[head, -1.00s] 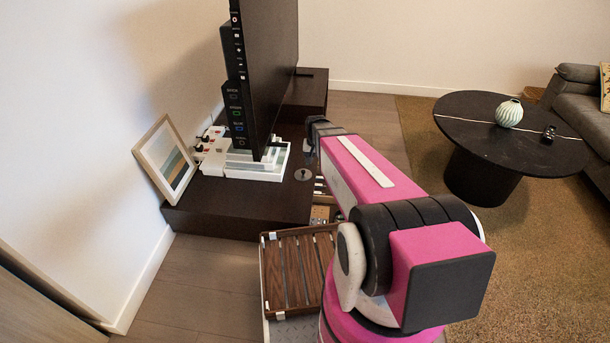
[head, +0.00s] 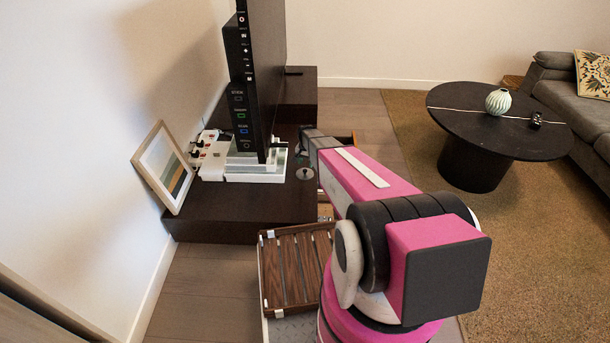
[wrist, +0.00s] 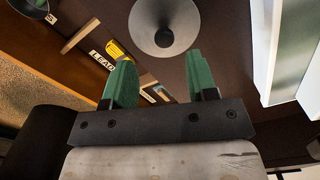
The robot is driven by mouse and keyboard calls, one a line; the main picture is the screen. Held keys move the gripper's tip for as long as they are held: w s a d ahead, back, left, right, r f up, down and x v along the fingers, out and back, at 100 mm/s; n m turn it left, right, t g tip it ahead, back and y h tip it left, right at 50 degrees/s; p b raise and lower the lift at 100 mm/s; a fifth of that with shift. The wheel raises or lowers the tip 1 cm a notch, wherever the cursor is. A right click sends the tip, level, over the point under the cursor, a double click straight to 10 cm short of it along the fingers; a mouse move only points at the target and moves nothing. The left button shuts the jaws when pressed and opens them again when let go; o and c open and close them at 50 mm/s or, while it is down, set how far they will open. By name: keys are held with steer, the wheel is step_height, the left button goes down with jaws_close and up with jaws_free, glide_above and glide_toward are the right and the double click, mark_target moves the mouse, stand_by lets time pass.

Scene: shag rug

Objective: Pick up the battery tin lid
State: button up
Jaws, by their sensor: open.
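A round grey disc with a small centre knob, which looks like the battery tin lid (head: 305,173), lies on the dark cabinet top near its right edge. In the wrist view the lid (wrist: 150,38) is at the top middle, just beyond the fingertips. My gripper (wrist: 160,72) is open, its two green fingers apart with nothing between them. In the head view my gripper (head: 305,150) is above the cabinet, just behind the lid, with its fingers partly hidden.
An open drawer (wrist: 85,35) with a yellow item and a "LEAD" label is beside the cabinet top. A TV (head: 250,90), a white box (head: 250,172) and a picture frame (head: 165,165) stand to the left. A slatted wooden crate (head: 297,268) is in front.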

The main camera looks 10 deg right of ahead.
mark_target(305, 170)
steer(key=shift+w+a+f, duration=0.1)
steer(key=shift+a+f, duration=0.05)
steer(key=shift+f, duration=1.15)
steer(key=shift+w+a+f, duration=0.1)
steer(key=shift+f, duration=1.2)
steer(key=shift+s, duration=0.1)
steer(key=c, duration=1)
